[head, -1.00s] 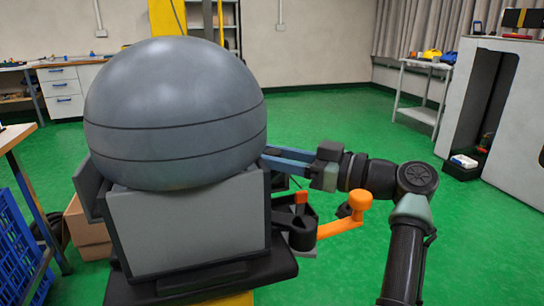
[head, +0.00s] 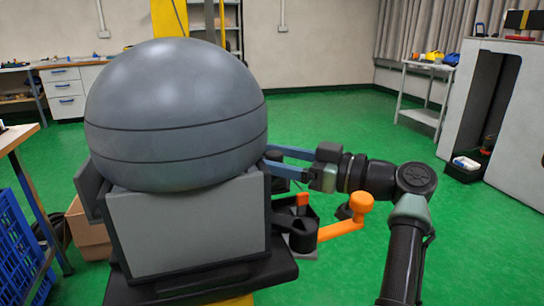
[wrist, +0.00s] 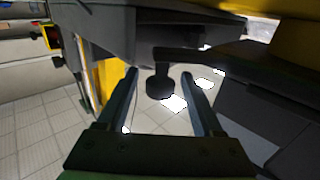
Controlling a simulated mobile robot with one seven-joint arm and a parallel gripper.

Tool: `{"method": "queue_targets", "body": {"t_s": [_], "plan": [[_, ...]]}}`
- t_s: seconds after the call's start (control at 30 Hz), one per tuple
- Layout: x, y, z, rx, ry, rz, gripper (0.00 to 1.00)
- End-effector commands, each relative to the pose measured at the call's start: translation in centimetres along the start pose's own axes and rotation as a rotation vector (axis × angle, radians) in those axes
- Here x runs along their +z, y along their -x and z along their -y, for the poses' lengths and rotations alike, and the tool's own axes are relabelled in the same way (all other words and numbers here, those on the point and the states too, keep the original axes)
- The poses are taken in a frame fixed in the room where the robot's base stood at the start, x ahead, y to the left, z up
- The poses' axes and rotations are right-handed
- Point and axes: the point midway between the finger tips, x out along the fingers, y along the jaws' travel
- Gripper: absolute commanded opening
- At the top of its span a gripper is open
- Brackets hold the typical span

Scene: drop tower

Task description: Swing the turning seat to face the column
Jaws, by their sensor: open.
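The seat is a grey box-like block (head: 188,232) on a black plate, with a large grey ball (head: 175,105) resting in it. A yellow column (head: 168,18) rises behind the ball, which hides part of it. My gripper (head: 270,158) is at the right side of the seat, its blue fingers reaching partly behind the ball and block. In the wrist view my gripper (wrist: 158,75) is open. A dark rounded knob (wrist: 160,86) on a dark bar (wrist: 200,56) shows between the fingertips. I cannot tell whether either finger touches it.
An orange crank handle (head: 345,227) sticks out right of the seat, below my gripper. A blue crate (head: 20,245) and a cardboard box (head: 88,228) stand at the left. A grey cabinet (head: 515,135) stands at the right. Green floor is clear beyond.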

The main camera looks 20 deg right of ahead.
Motion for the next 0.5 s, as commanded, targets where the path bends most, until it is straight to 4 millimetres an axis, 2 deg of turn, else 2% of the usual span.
{"method": "queue_targets", "body": {"t_s": [0.17, 0.5], "plan": [[-0.2, 1.4, -0.1, 0.005, -0.001, -0.001, 0.68], [-0.2, 8.6, -0.1, 0.004, -0.001, 0.0, 0.68]]}}
